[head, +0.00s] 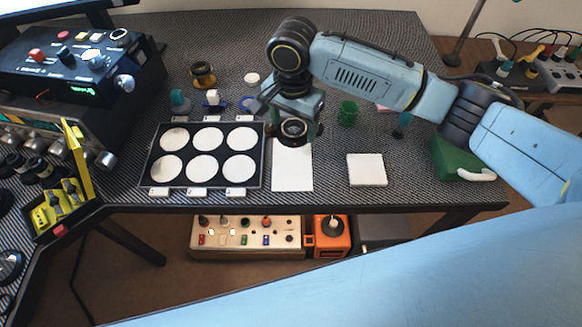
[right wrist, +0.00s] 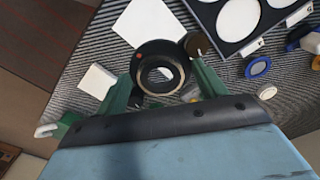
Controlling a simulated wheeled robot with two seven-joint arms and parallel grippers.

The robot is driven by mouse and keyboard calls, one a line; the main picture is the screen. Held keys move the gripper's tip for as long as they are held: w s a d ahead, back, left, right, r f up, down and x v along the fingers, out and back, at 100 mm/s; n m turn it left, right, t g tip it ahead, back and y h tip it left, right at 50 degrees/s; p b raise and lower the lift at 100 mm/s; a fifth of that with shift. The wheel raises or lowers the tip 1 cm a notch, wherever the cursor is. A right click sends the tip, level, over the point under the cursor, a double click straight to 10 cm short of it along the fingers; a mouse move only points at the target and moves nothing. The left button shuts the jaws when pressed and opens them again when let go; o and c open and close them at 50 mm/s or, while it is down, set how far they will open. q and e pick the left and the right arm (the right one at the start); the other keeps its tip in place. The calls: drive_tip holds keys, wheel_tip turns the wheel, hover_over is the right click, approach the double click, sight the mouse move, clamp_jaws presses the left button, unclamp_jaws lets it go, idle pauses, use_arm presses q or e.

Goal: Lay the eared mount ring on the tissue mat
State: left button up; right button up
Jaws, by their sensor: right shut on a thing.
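The eared mount ring (head: 293,130) is a black ring with a pale inner rim and an open centre. In the right wrist view the ring (right wrist: 143,62) sits between the green fingers of my right gripper (right wrist: 165,80), with a red dot on its edge. My right gripper (head: 294,128) is shut on it and holds it over the back end of a flat white sheet, which looks like the tissue mat (head: 292,175). The mat also shows in the right wrist view (right wrist: 148,22). The gap between ring and mat is hard to judge. My left gripper is not in view.
A black tray (head: 153,184) with several white round pads lies left of the mat. A thicker white square pad (head: 367,170) lies to the right. A green cup (head: 347,113) stands behind it, and a green holder (head: 455,162) is at the far right. The mat's front is bare.

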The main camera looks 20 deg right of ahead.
drive_tip(key=b, duration=0.1)
hover_over(292, 162)
drive_tip(key=shift+m, duration=0.3)
wheel_tip(292, 162, down, 5)
drive_tip(key=shift+r, duration=0.2)
drive_tip(key=shift+d+f+b, duration=0.1)
drive_tip(key=shift+f+b, duration=0.2)
drive_tip(key=shift+f, duration=0.5)
wheel_tip(292, 162, down, 3)
drive_tip(key=shift+r+b, duration=0.1)
drive_tip(key=shift+b, duration=0.4)
drive_tip(key=shift+a+f, duration=0.2)
drive_tip(key=shift+f, duration=0.65)
drive_tip(key=shift+d, duration=0.1)
drive_tip(key=o, duration=1.1)
drive_tip(key=shift+f, duration=0.1)
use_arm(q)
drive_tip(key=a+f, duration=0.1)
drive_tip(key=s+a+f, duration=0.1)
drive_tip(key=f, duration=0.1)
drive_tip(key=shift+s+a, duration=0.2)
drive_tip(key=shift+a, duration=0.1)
